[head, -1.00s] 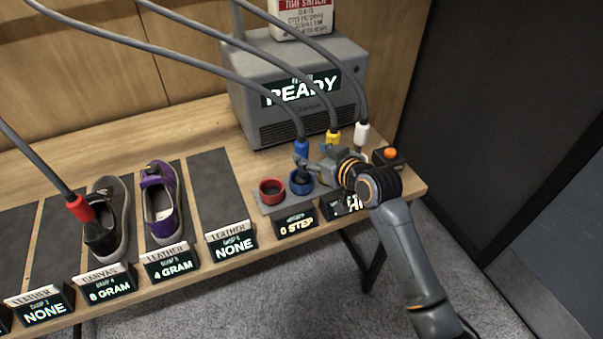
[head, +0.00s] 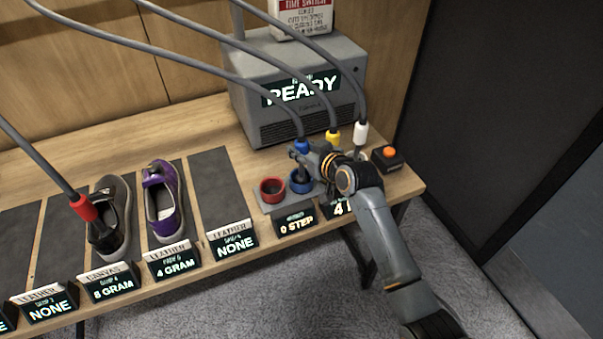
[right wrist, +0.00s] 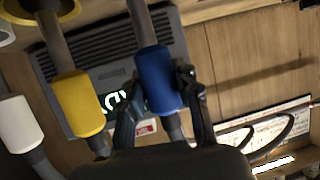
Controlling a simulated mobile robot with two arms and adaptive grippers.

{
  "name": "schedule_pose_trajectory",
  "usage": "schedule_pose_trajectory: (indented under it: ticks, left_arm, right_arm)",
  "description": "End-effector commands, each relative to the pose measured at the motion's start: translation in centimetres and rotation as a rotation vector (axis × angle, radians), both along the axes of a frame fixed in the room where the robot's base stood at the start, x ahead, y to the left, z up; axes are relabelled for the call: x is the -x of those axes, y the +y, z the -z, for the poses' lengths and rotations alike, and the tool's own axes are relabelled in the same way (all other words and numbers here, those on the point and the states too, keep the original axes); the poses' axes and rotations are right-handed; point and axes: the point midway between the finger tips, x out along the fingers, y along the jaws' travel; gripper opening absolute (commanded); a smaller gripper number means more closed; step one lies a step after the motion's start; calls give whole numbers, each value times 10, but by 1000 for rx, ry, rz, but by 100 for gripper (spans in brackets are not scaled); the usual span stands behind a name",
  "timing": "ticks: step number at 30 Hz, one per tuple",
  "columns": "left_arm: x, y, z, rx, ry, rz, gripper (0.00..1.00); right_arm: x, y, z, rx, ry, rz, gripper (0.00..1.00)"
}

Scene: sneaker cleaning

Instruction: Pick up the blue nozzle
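The blue nozzle (head: 302,146) hangs on its hose in front of the grey machine, above the blue-rimmed cup. In the right wrist view the blue nozzle (right wrist: 159,80) stands between the two dark fingers of my right gripper (right wrist: 160,100). One finger is on each side of its blue sleeve; the right finger overlaps its edge and the left one seems slightly apart. In the head view my right gripper (head: 303,155) reaches in from the right at the nozzle's lower part. My left gripper is not in view.
The yellow nozzle (head: 333,137) and white nozzle (head: 361,132) hang close to the right. A red cup (head: 272,188) and blue cup (head: 301,181) sit below. The red nozzle (head: 84,208) is at the dark shoe (head: 112,225). A purple shoe (head: 163,205) stands beside it.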

Motion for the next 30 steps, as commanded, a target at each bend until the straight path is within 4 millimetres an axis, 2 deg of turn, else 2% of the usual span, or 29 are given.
schedule_pose_trajectory:
  ticks: [1, 2, 17, 23, 30]
  left_arm:
    - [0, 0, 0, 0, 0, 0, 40]
    - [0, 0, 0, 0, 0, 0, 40]
    - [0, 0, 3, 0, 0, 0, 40]
    - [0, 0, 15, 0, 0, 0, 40]
    - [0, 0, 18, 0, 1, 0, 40]
  right_arm:
    - [0, 0, 0, 1, 1, 0, 5]
    - [0, 0, 0, 1, 1, 0, 0]
    - [0, 0, -6, -1, -3, 0, 0]
    - [-1, 0, -33, -1, -9, -2, 0]
    - [40, 0, -79, -3, -9, -2, 0]
